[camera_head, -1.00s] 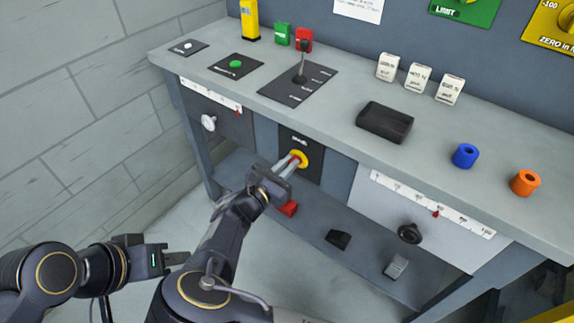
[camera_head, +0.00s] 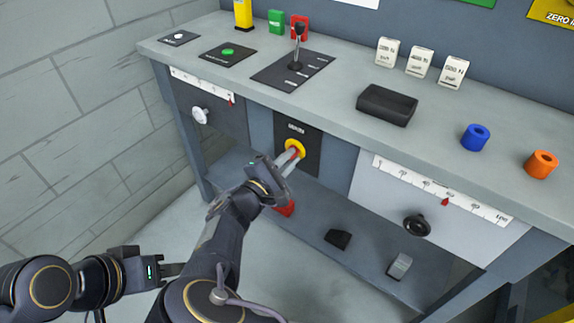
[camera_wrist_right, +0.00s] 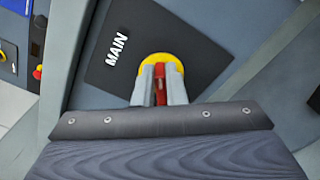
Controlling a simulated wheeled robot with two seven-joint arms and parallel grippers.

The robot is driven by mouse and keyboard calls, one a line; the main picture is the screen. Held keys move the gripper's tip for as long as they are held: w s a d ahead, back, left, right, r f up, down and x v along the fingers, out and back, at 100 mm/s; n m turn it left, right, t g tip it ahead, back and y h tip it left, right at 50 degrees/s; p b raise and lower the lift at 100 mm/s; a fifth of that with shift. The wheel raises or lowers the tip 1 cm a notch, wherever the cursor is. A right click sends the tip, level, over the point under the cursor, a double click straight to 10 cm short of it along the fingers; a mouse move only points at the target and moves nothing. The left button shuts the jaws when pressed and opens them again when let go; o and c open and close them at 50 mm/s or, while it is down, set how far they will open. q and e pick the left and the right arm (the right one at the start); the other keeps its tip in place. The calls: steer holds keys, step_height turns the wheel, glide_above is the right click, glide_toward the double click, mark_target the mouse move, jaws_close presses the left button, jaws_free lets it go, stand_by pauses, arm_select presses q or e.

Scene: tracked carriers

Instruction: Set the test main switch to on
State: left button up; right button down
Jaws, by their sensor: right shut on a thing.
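The main switch is a yellow disc (camera_head: 297,146) with a red handle (camera_wrist_right: 160,85), on a black plate (camera_head: 312,140) marked "MAIN" on the bench front. My right gripper (camera_head: 289,156) reaches it from the lower left, and its fingers are shut on the red handle. The right wrist view shows the handle between the two grey fingers (camera_wrist_right: 160,88); they hide much of it. My left gripper (camera_head: 172,277) is low at the left, away from the bench and apart from everything; its fingers look slightly blurred together.
A white-knobbed slider panel (camera_head: 200,116) is left of the switch, a black-knobbed one (camera_head: 416,224) right of it. A red block (camera_head: 284,208) lies below.

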steer(key=m+b, duration=0.2)
steer(key=f+m+b, duration=0.1)
steer(key=m+b, duration=0.1)
steer(key=shift+s+d+f, duration=0.15)
steer(key=shift+m+b, duration=1.6)
steer(key=c, duration=1.5)
jaws_free()
steer(key=shift+s+a, duration=0.3)
steer(key=shift+s, duration=0.05)
steer(key=p+v, duration=0.2)
steer(key=v, duration=0.5)
steer(key=shift+d, duration=0.1)
